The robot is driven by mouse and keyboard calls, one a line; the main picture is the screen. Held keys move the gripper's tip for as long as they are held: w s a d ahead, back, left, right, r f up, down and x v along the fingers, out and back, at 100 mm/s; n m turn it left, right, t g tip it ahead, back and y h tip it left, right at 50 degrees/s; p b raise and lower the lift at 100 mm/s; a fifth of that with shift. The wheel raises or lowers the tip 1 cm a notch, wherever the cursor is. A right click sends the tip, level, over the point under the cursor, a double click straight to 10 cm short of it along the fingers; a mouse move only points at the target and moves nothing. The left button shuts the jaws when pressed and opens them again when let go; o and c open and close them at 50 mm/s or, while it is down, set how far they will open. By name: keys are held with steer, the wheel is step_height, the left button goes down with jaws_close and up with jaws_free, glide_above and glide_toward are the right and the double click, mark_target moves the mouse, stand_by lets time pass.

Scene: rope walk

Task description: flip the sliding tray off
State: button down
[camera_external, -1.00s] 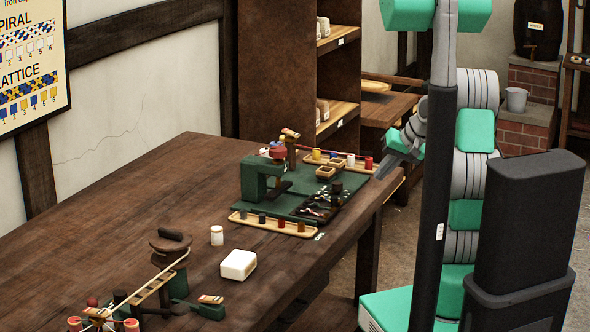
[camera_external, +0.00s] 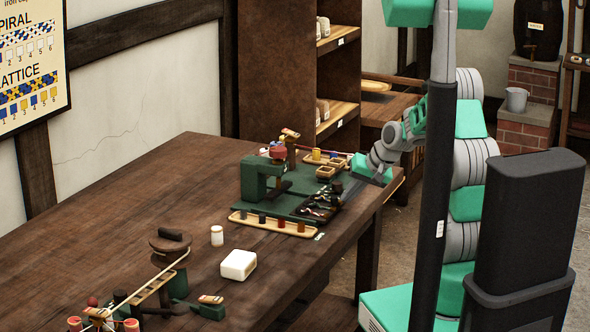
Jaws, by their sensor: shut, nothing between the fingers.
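A dark tray (camera_external: 318,207) with small light pieces sits at the front right of a green base plate (camera_external: 300,190) on the table. I take it for the sliding tray, but cannot tell for sure. A green machine with an arched body (camera_external: 257,178) stands on the same plate, left of the tray. My gripper (camera_external: 357,171) is low over the table's right end, to the right of and behind the dark tray. It looks apart from that tray. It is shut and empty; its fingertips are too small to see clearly.
A wooden tray of spools (camera_external: 262,223) lies in front of the plate. Wooden boxes (camera_external: 326,171) and a yellow spool (camera_external: 316,154) stand behind it, near my gripper. A white block (camera_external: 238,264) and a white jar (camera_external: 217,236) stand nearer.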

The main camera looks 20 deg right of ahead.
steer(key=shift+w+a, duration=0.1)
steer(key=shift+a, duration=0.15)
steer(key=w+a+b, duration=0.1)
steer(key=w+a, duration=0.6)
steer(key=shift+w+a, duration=0.1)
steer(key=shift+r, duration=0.1)
steer(key=d, duration=0.1)
steer(key=s+d, duration=0.1)
steer(key=d, duration=0.2)
steer(key=shift+s+d+r, duration=0.3)
steer(key=shift+s+r, duration=0.05)
steer(key=v, duration=0.9)
steer(key=shift+b, duration=0.35)
steer(key=shift+s+f, duration=0.1)
